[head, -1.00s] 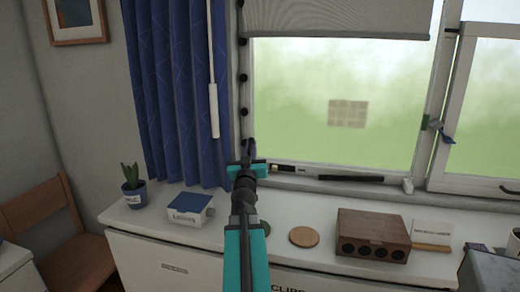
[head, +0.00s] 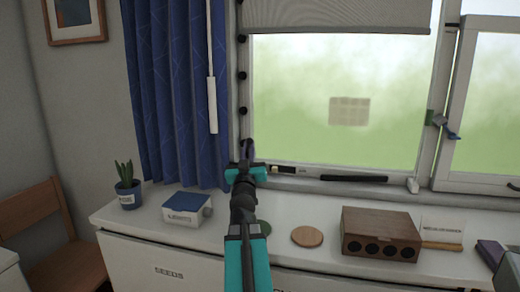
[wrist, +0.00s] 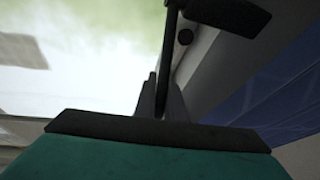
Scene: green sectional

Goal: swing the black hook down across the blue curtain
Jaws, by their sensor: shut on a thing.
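The black hook (head: 248,148) shows as a small dark upright piece at the left window post, just above my gripper (head: 246,166). In the wrist view my gripper (wrist: 163,103) is shut on the hook's dark stem, which rises to a flat dark piece (wrist: 228,14) at the top. The blue curtain (head: 178,90) hangs in folds to the left of the post, and my gripper is beside its right edge. The curtain also shows at the right of the wrist view (wrist: 290,88). The hook is not across the curtain. My gripper hides part of the hook.
Below the window is a white cabinet top (head: 150,226) with a potted plant (head: 127,195), a blue-lidded box (head: 186,209), a round wooden disc (head: 307,237) and a brown wooden box (head: 380,234). A white wand (head: 212,105) hangs before the curtain.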

